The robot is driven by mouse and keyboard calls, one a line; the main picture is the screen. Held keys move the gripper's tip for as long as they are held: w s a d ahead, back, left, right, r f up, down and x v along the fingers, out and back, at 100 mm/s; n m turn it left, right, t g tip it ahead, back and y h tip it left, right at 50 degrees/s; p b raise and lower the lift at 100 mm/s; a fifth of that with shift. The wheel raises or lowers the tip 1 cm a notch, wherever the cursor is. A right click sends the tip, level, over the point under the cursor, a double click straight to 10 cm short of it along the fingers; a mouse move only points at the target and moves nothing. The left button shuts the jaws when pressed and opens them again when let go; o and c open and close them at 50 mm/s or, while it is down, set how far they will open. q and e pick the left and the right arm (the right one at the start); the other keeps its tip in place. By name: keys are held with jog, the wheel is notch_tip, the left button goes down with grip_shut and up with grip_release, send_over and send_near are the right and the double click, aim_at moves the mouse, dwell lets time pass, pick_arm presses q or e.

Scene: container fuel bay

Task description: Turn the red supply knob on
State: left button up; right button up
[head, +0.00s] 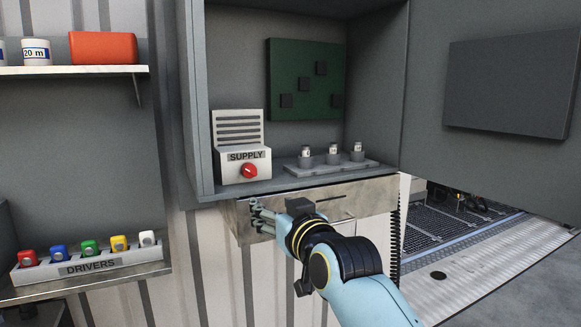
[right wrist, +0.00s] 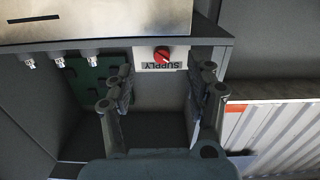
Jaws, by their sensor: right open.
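The red supply knob (head: 249,170) sits on the front of a white box (head: 231,173) labelled SUPPLY, inside the open grey cabinet at its lower left. A pale mark shows on the knob, but its setting is hard to read. My right gripper (head: 261,213) is open and empty, below the knob and in front of the metal drawer front. In the right wrist view, which is upside down, the knob (right wrist: 162,54) shows between and beyond the spread fingers (right wrist: 165,74), apart from them. My left gripper is not in view.
A grey holder (head: 328,169) with three small cylinders stands right of the supply box. The cabinet's side wall and floor edge frame the knob. The drawer (head: 365,199) lies below. A DRIVERS rack (head: 88,266) is at lower left. The cabinet door (head: 495,90) stands open at right.

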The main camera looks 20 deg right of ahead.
aim_at(251, 172)
jog(key=shift+t, duration=0.3)
jog(key=w+r, duration=0.1)
jog(key=w, duration=0.2)
jog(key=w+r+p, duration=0.1)
jog(key=w, duration=0.3)
jog(key=w+r, duration=0.1)
jog(key=w, duration=0.3)
jog(key=shift+w+a+r, duration=0.2)
jog(key=shift+w+a, duration=0.05)
jog(key=shift+a, duration=0.05)
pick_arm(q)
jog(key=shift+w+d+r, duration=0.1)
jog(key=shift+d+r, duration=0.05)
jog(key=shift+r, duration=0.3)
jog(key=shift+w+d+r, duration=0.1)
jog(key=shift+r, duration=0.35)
pick_arm(e)
jog(key=shift+w, duration=0.6)
grip_shut()
